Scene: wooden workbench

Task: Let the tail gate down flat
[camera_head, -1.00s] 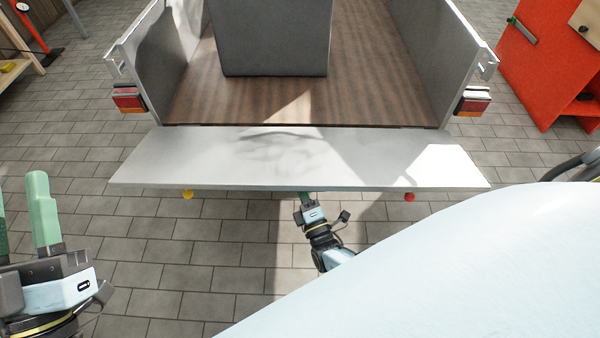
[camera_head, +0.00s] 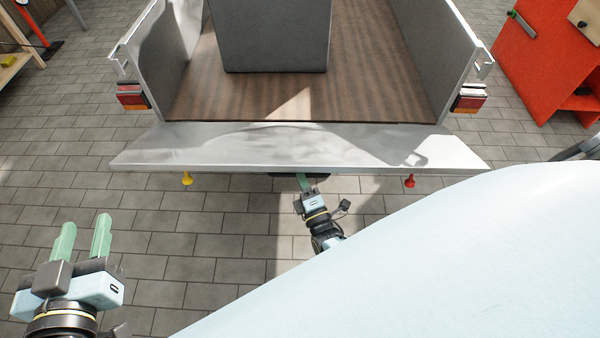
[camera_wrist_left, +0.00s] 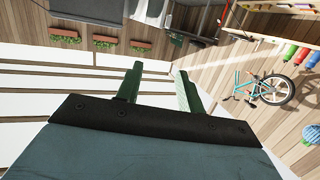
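The tail gate (camera_head: 300,148) is a pale grey panel hinged at the rear edge of the trailer bed (camera_head: 390,95). It slopes out toward me, close to flat; I cannot tell its exact angle. A yellow knob (camera_head: 187,178) and a red knob (camera_head: 409,181) show just below its near edge. My right gripper (camera_head: 303,182) is at the middle of that edge, its green fingers partly hidden under or behind the gate; contact is unclear. My left gripper (camera_head: 84,238) is open and empty, left of and apart from the gate. Its spread fingers show in the left wrist view (camera_wrist_left: 158,90).
A large grey box (camera_head: 275,40) stands on the trailer bed. Tail lights (camera_head: 132,96) flank the bed. An orange-red cabinet (camera_head: 545,70) stands at the right. Paved floor (camera_head: 210,240) is clear before the gate. My pale body covers the lower right.

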